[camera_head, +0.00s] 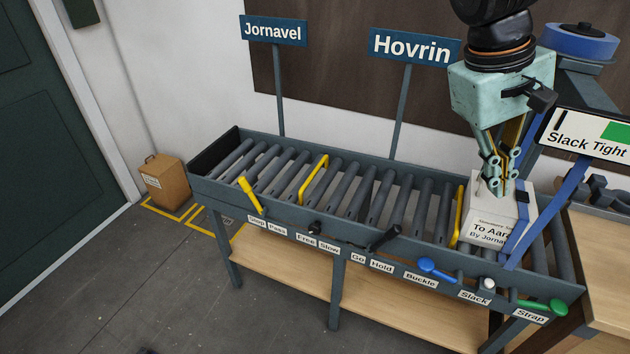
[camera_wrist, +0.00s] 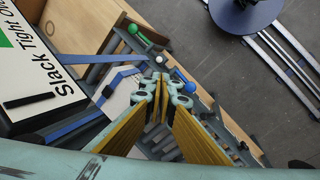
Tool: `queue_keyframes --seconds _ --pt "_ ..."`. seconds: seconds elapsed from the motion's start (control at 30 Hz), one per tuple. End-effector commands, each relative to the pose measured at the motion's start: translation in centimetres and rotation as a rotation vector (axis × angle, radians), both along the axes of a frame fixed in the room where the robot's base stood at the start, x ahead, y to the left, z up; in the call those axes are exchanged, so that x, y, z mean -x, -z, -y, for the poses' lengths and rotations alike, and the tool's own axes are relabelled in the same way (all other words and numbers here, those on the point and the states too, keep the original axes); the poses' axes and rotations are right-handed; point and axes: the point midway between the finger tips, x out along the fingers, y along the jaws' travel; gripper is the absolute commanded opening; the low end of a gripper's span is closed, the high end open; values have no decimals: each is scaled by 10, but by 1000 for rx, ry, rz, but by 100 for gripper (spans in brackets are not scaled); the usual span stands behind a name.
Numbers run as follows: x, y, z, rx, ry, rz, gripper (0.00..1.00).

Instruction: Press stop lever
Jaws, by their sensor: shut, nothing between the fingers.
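The label "Stop Pass" (camera_head: 267,224) is on the front rail at the left end of the roller conveyor. A short yellow lever (camera_head: 249,195) leans up above that label. My gripper (camera_head: 496,190) is far to the right of it, over a white parcel (camera_head: 484,226) marked "To Aar…" and "By Jorna…". The fingers are shut and hold nothing. Whether the tips touch the parcel is unclear. In the wrist view, my gripper (camera_wrist: 157,88) has its fingertips together near the parcel (camera_wrist: 118,95); the yellow lever cannot be made out there.
Yellow bars (camera_head: 314,180) (camera_head: 459,216) cross the rollers. Black levers (camera_head: 384,238) (camera_head: 315,229), a blue lever (camera_head: 437,269), a white knob (camera_head: 488,284) and a green lever (camera_head: 542,306) line the front rail. Signposts "Jornavel" (camera_head: 274,30) and "Hovrin" (camera_head: 413,47) stand behind. A brown box (camera_head: 164,183) is on the floor.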

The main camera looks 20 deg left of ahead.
Motion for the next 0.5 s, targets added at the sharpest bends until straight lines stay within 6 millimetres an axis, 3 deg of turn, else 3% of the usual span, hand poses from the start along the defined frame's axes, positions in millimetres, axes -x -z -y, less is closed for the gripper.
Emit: queue_keyframes --seconds 0.5 --pt "-48 20 -43 124 -95 -41 0"
